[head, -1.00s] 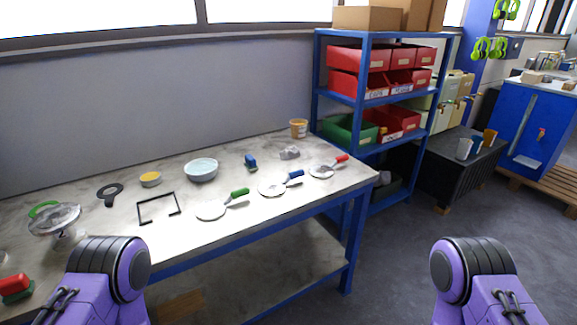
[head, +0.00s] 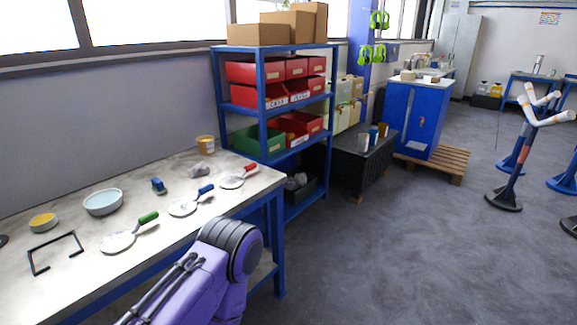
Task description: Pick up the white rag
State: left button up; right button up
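A crumpled pale grey-white cloth, which looks like the white rag (head: 203,172), lies on the grey-topped workbench (head: 60,215) near its far right part. It lies just in front of an orange-brown tub (head: 206,143) and behind the blue-handled round trowel (head: 190,203). Neither of my grippers is in view, so their state does not show. A purple link of my arm, seemingly the left, covers part of the bench's front edge at the bottom.
Beside the rag are a blue-handled brush (head: 158,186) and a red-handled trowel (head: 238,176). A green-handled trowel (head: 128,235), two bowls and a black bracket (head: 54,251) lie further left. A blue shelf rack (head: 262,110) stands behind the bench's right end.

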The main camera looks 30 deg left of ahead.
aim_at(202, 168)
jog(key=z, duration=0.6)
jog(key=i, duration=1.4)
jog(key=u, duration=2.1)
